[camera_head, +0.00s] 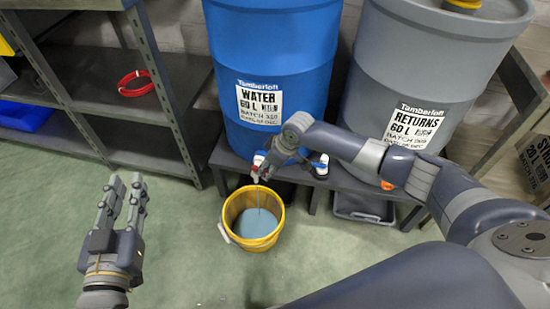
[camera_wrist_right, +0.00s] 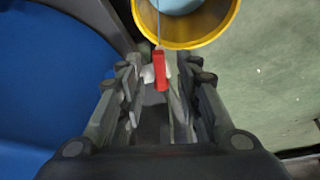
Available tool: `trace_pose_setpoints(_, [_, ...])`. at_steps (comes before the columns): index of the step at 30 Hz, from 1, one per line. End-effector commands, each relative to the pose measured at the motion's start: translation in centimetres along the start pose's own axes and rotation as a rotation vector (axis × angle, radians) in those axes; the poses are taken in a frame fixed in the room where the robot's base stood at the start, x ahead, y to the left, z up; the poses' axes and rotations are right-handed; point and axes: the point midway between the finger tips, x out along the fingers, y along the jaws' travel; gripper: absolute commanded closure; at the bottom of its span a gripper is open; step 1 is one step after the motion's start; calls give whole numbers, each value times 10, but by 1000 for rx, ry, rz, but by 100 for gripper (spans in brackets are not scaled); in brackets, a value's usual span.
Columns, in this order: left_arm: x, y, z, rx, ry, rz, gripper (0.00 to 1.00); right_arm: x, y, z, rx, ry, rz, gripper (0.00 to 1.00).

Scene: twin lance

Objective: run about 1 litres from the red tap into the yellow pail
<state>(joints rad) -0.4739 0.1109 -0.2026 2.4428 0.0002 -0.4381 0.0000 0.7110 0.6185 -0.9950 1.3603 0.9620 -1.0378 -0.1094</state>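The yellow pail (camera_head: 228,213) stands on the floor below the blue drum's tap, with bluish water (camera_head: 256,223) in it. A thin stream falls into the pail and also shows in the right wrist view (camera_wrist_right: 158,22). The red tap (camera_wrist_right: 160,70) has a red lever and a whitish body; in the head view my right gripper (camera_head: 262,171) largely covers it. My right gripper's fingers stand apart on either side of the red lever, with no clear contact. My left gripper (camera_head: 124,197) is open and empty, left of the pail.
The blue water drum (camera_head: 275,50) and grey returns drum (camera_head: 425,60) stand on a low dark bench (camera_head: 345,178). A blue-handled tap (camera_head: 321,166) is right of my right gripper. A grey tray (camera_head: 362,208) lies below. A shelf (camera_head: 100,90) holds a red coil. The green floor in front is clear.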

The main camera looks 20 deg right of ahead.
Motion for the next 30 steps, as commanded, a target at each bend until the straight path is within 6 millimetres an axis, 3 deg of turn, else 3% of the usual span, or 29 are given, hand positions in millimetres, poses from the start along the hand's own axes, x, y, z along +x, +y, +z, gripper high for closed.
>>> trace_pose_setpoints(15, [0,0,0,0,-1,0,75,-93,0,0,0,1,1,68])
trace_pose_setpoints(21, [0,0,0,0,-1,0,75,-105,0,0,-1,0,0,68])
trace_pose_setpoints(30, [0,0,0,0,-2,0,75,-105,-1,0,0,-1,0,68])
